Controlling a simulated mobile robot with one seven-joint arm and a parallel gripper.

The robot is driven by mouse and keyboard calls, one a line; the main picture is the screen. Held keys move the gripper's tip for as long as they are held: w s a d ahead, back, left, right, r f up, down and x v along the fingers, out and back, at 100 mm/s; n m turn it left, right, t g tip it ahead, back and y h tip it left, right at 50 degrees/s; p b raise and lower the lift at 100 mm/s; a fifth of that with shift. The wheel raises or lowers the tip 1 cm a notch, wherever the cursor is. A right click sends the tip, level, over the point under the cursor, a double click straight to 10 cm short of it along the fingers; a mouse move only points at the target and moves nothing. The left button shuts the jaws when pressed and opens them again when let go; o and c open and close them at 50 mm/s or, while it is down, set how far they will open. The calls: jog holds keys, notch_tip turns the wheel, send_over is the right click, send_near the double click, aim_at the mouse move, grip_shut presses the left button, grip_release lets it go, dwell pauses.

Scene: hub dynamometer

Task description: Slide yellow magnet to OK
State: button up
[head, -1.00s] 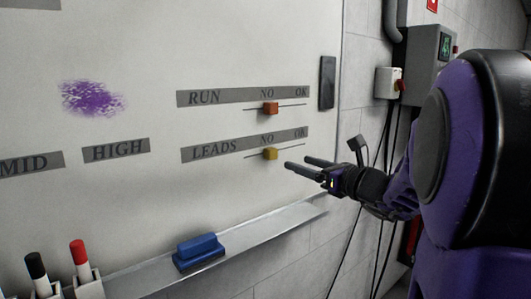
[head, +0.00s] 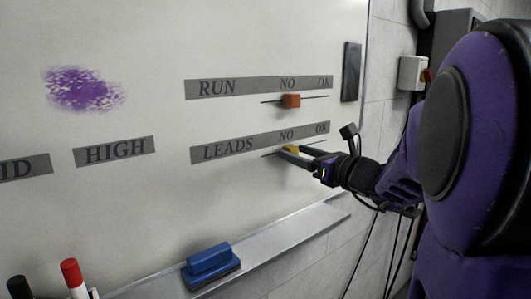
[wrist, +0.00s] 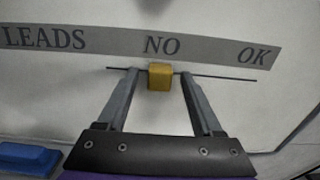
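The yellow magnet (head: 291,149) sits on the thin line under the LEADS strip (head: 228,148), below the word NO. In the wrist view the yellow magnet (wrist: 160,77) lies between my two open fingertips, with a gap on each side. My gripper (head: 290,154) is at the board around the magnet; it also shows in the wrist view (wrist: 160,78). The OK label (wrist: 253,56) is to the right, above the line's right part. In the head view my fingers partly cover the magnet and line.
An orange magnet (head: 291,101) sits under NO on the RUN line above. A dark flat object (head: 351,71) is at the board's right edge. A blue eraser (head: 210,265) rests on the ledge below. The line right of the yellow magnet is clear.

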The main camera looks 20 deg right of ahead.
grip_shut()
dwell(1.3)
